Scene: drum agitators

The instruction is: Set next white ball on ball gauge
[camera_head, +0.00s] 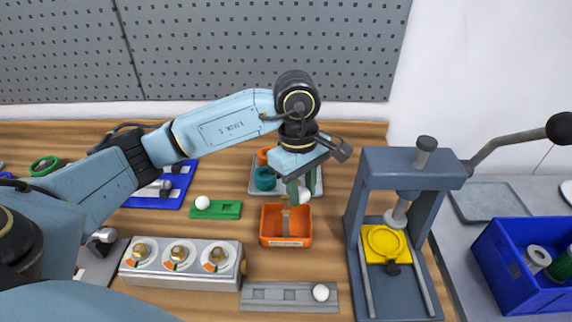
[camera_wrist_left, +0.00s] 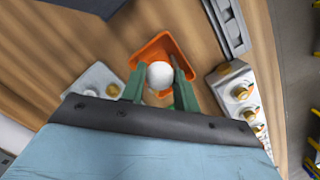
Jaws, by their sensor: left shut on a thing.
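My left gripper (camera_head: 304,190) has its green fingers shut on a white ball (camera_head: 305,196), over the orange bin (camera_head: 272,238). In the left wrist view, this ball (camera_wrist_left: 160,74) sits between the two fingertips, with the orange bin (camera_wrist_left: 150,50) behind it. A second white ball (camera_head: 202,202) rests at the left end of a green block (camera_head: 229,210). A third white ball (camera_head: 320,292) rests near the right end of a grey slotted bar (camera_head: 275,295). No label shows which of these two holders is the ball gauge. My right gripper is not in view.
A grey panel with several brass knobs (camera_head: 182,265) stands left of the slotted bar. A lever press (camera_head: 410,170) with a yellow plate stands to the right. A light tray (camera_head: 257,187) with orange and teal rings lies behind the bin. A blue crate (camera_head: 505,275) stands far right.

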